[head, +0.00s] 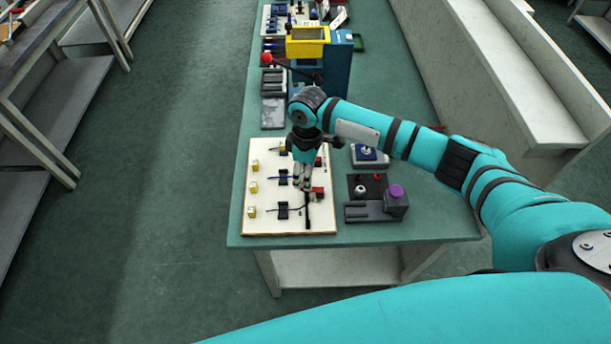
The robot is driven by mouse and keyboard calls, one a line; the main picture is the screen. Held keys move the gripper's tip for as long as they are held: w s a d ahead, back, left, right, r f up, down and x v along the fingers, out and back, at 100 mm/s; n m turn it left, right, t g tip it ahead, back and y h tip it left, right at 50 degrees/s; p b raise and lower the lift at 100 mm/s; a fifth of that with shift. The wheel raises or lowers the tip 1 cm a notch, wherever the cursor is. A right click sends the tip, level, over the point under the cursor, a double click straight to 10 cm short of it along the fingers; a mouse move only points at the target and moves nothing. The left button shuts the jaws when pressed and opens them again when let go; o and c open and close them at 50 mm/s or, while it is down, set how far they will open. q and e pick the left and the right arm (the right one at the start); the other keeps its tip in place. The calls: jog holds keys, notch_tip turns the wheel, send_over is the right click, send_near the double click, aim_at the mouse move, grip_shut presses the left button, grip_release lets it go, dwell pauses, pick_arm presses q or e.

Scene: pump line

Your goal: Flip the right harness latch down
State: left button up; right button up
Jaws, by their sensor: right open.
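The pale harness board (262,226) lies near the front left of the green table. Yellow blocks, black clips and thin dark wires are set on it. A dark, narrow bar (307,222) lies along the right part of the board, with a red piece (318,193) beside it. Which part is the right harness latch is too small to tell. My right gripper (302,185) points down over the right part of the board, open, close to the bar and the red piece. Whether it touches them I cannot tell; its fingers hide part of that area. My left gripper is out of view.
Right of the board stand a grey fixture with a purple knob (396,192) and a small blue-topped box (368,154). Behind are a grey tray (273,112), a red ball-topped lever (267,59) and a yellow-and-blue machine (308,41). The table's front right corner is clear.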

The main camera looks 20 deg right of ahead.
jog(key=shift+f, duration=1.1)
grip_shut()
